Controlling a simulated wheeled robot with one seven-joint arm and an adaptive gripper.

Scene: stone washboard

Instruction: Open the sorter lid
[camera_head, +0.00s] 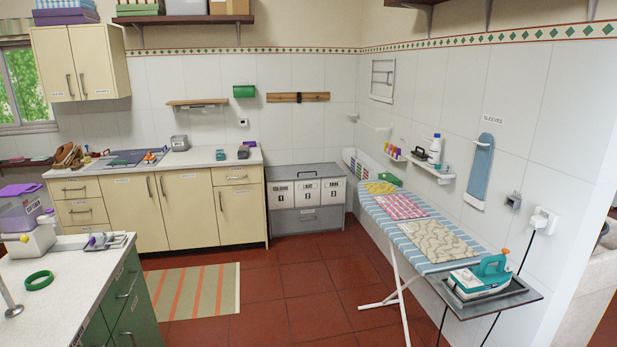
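The sorter (307,221) is a grey cabinet on the floor against the back wall, just right of the cream counter units. Its front has three white labelled panels in a row, with a grey drawer front and small handle below. Its grey lid (304,171) lies flat across the top and looks closed. My gripper is not in view.
An ironing board (437,243) with folded cloths and a teal iron (482,275) stands at the right. A green-fronted counter (62,270) is at the lower left. A striped rug (195,290) lies on the red tiles. The floor before the sorter is clear.

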